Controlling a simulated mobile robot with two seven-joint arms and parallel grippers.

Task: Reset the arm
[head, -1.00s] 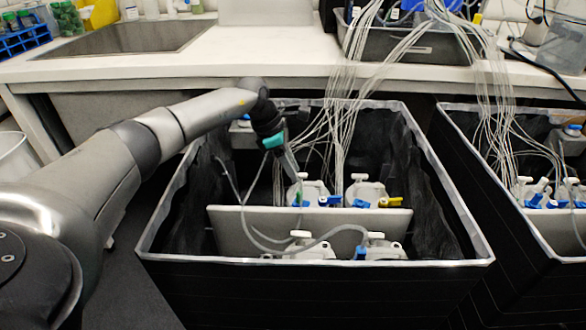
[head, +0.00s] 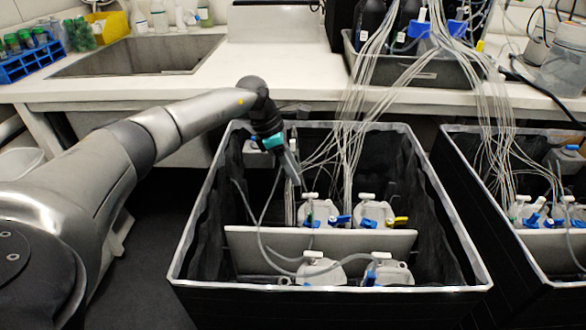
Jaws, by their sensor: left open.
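My left arm comes in from the left and reaches over the black box (head: 335,306). Its left gripper (head: 294,178) points down inside the box, above the left rear white-capped vessel (head: 316,209); its fingers look small and partly blurred, and they appear open with nothing held. A teal band shows at its wrist. Another vessel (head: 374,209) stands beside that one behind the white divider (head: 320,249), and two more stand in front of it. My right gripper does not show.
A second black box (head: 540,230) with tubes stands at right. Bundled clear tubes (head: 352,120) hang from a grey tray (head: 425,75) on the white counter (head: 270,75). A sink (head: 140,55) and a blue tube rack (head: 28,65) are at the left.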

